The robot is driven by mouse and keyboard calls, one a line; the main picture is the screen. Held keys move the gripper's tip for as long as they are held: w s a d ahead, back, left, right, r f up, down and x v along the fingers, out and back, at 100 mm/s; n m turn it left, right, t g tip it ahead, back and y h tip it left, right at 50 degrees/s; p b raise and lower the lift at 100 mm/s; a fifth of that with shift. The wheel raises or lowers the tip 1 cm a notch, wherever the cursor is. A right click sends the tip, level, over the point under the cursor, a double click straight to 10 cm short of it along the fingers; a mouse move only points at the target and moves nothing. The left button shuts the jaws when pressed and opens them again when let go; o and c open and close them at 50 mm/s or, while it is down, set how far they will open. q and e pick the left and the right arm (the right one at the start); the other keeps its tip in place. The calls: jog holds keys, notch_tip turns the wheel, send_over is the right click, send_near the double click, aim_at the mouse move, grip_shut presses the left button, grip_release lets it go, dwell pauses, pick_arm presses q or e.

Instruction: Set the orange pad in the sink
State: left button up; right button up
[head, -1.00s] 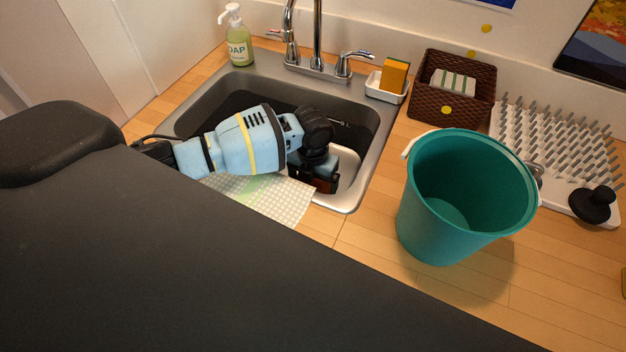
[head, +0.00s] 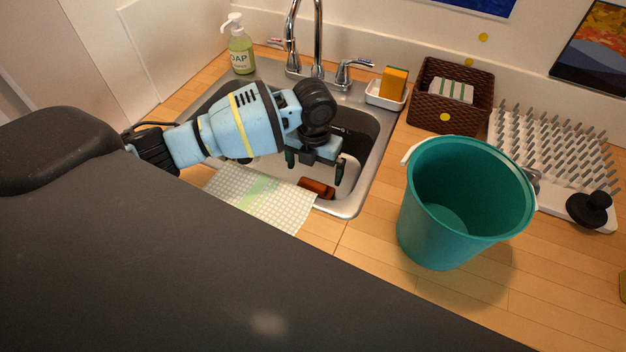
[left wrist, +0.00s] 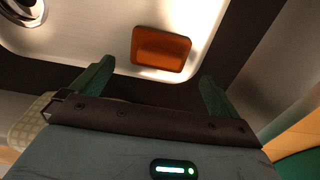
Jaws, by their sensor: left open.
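The orange pad (head: 318,188) lies in the sink (head: 352,205), near its front right corner. It looks reddish brown in the head view. In the left wrist view the orange pad (left wrist: 160,49) lies flat on a pale surface in the basin, beyond my fingertips and apart from them. My left gripper (head: 315,168) is open and empty, above the sink and just behind the pad in the head view. Its two fingers show spread apart in the left wrist view (left wrist: 155,74). My left forearm hides part of the basin. My right gripper is not in view.
A teal bucket (head: 425,225) stands right of the sink. Behind are a faucet (head: 318,50), soap bottle (head: 239,52), a yellow-orange sponge (head: 394,83) in a white dish (head: 372,93) and a brown basket (head: 428,112). A checked cloth (head: 285,212) lies at the sink's front edge.

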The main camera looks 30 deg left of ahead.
aim_at(314, 183)
pick_arm(q)
jog(key=shift+r, duration=2)
